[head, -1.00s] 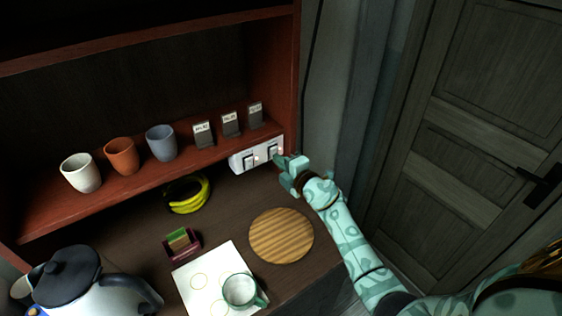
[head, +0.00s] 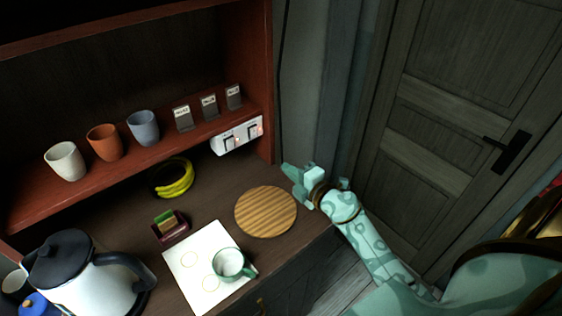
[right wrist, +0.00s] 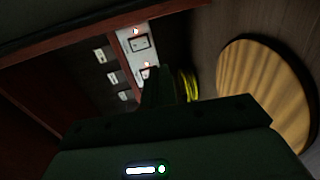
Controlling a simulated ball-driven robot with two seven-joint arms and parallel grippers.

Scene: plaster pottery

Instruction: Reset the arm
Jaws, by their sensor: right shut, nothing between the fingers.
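My right arm (head: 375,250) comes in from the lower right in the head view, pale teal with darker patches. My right gripper (head: 291,172) is shut and empty. It is beyond the right end of the shelf, up and to the right of the round wooden board (head: 265,212), apart from it. The white switch panel (head: 237,136) is to its upper left; two small lights glow on it. In the right wrist view, the dark gripper (right wrist: 158,85) points toward the switch panel (right wrist: 138,45), with the board (right wrist: 262,88) to the right. My left gripper is not in view.
Three cups (head: 105,143) and three label stands (head: 209,106) line the shelf. A door (head: 440,130) stands right.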

